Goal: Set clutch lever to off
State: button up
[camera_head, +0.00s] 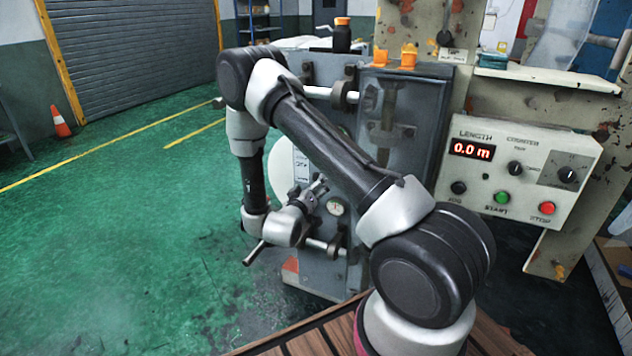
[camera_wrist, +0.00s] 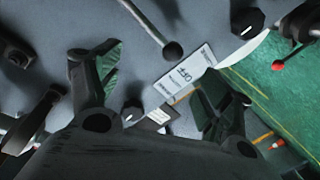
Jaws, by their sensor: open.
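A white label (camera_wrist: 183,77) that reads OFF is fixed to the grey machine panel; it lies between and beyond my fingers in the wrist view. A light metal rod with a dark ball knob (camera_wrist: 173,50) ends just beside this label; it may be the clutch lever, but I cannot be sure. My gripper (camera_wrist: 158,70) is open and empty, its fingers spread on either side of the label. In the head view my gripper (camera_head: 314,191) is close in front of the machine's lower panel. The lever is not clear there, with my arm hiding part of the panel.
A red-knobbed lever (camera_wrist: 279,65) shows at the right of the wrist view. A control box (camera_head: 519,177) with a 0.0 m display is at right in the head view. A bottle (camera_head: 342,36) stands on top of the machine. Green floor is open to the left.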

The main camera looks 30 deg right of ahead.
jog(key=shift+s+a, duration=0.4)
jog(key=shift+c, duration=0.4)
